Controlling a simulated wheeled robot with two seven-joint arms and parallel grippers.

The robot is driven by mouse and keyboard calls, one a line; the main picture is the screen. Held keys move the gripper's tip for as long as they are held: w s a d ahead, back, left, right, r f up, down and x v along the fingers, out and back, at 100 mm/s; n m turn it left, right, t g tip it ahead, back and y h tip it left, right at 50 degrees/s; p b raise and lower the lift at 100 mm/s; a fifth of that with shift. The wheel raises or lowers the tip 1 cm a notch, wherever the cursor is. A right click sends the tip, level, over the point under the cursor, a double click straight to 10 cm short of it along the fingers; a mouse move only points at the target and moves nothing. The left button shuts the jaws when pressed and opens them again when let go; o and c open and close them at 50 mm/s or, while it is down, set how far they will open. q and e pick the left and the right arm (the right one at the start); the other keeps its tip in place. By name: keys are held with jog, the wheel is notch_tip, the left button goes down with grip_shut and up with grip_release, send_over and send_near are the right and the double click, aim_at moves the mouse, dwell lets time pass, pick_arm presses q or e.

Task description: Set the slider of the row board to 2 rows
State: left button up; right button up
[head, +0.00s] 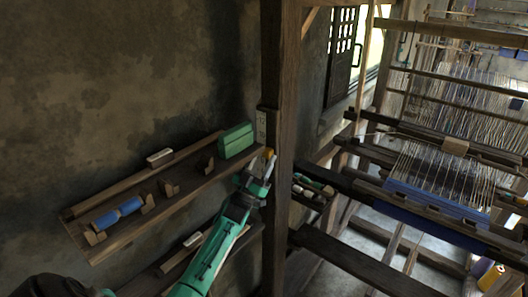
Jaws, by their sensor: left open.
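A small pale board with marks, which looks like the row board (261,127), is fixed upright on the dark wooden post. A small yellow-orange piece (268,152), possibly its slider, shows at the board's lower end, just above my left gripper. My left gripper (266,163) is open, with its fingers pointing up at the post, close to this piece. I cannot tell whether they touch. The marks are too small to read, and the gripper may hide the lower part of the board. My right gripper is not in view.
A wall shelf (185,188) left of the post holds a blue roll (118,213), a green block (235,140) and small wooden holders. A lower shelf lies behind my left arm. The loom (440,185) with its blue cloth fills the right side, beyond the post (280,220).

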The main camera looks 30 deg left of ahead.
pick_arm(q)
jog(key=shift+w+r+y, duration=0.3)
jog(key=shift+w+r, duration=0.15)
grip_shut()
notch_tip(320, 180, down, 5)
jog(key=b, duration=0.4)
grip_release()
